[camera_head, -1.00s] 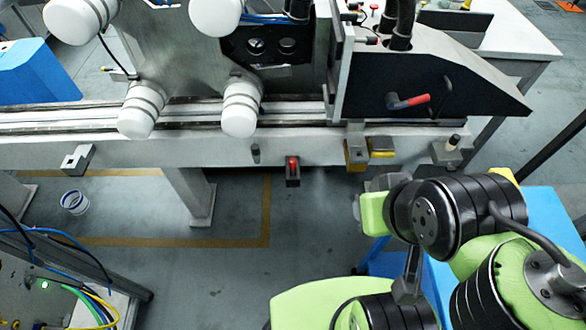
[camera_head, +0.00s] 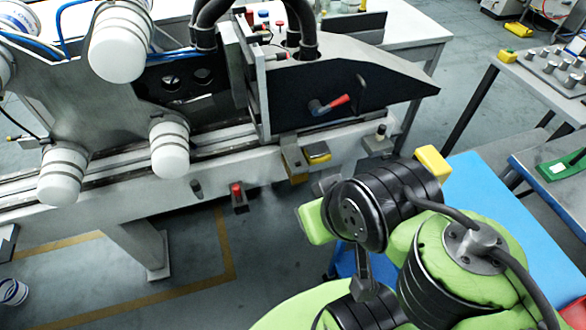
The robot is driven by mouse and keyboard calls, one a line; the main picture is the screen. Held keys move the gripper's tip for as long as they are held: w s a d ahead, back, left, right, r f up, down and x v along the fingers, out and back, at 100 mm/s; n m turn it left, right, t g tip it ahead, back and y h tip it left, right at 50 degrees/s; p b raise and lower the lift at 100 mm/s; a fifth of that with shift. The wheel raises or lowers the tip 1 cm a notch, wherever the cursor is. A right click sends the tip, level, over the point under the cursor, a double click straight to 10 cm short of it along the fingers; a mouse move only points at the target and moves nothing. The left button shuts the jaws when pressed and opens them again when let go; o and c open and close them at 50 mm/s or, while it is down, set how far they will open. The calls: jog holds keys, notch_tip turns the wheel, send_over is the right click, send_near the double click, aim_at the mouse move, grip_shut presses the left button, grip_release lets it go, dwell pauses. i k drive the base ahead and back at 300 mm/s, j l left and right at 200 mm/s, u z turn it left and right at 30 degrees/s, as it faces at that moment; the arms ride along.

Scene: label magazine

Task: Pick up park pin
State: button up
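I cannot tell for sure which part is the park pin. A short dark-topped pin (camera_head: 381,131) stands upright in a grey block (camera_head: 378,147) at the right end of the machine's front beam. A red-topped piece (camera_head: 236,189) sits in a small dark bracket (camera_head: 240,205) on the beam's front. A small grey peg (camera_head: 197,188) is to its left. My green and black arm is folded in the lower right, in front of and below the beam, apart from these parts. My gripper's fingers do not show.
A red-handled lever (camera_head: 328,104) is on the machine's black side plate (camera_head: 380,90). Yellow blocks (camera_head: 317,152) hang by the beam. A blue surface (camera_head: 490,215) lies behind my arm. A table with several grey pegs (camera_head: 560,65) is at the upper right.

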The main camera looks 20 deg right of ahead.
aim_at(236, 189)
jog(key=z, duration=0.45)
jog(key=i+j+z, duration=0.2)
jog(key=k+j, duration=0.15)
jog(key=k, duration=0.2)
jog(key=i+j+u, duration=0.1)
jog(key=j, duration=0.3)
jog(key=i+j+u, duration=0.1)
jog(key=i+j, duration=0.15)
jog(key=j, duration=0.2)
jog(key=i+j+u, duration=0.1)
jog(key=j, duration=0.3)
jog(key=i+j+u, duration=0.15)
jog(key=i+j, duration=0.1)
jog(key=j, duration=0.1)
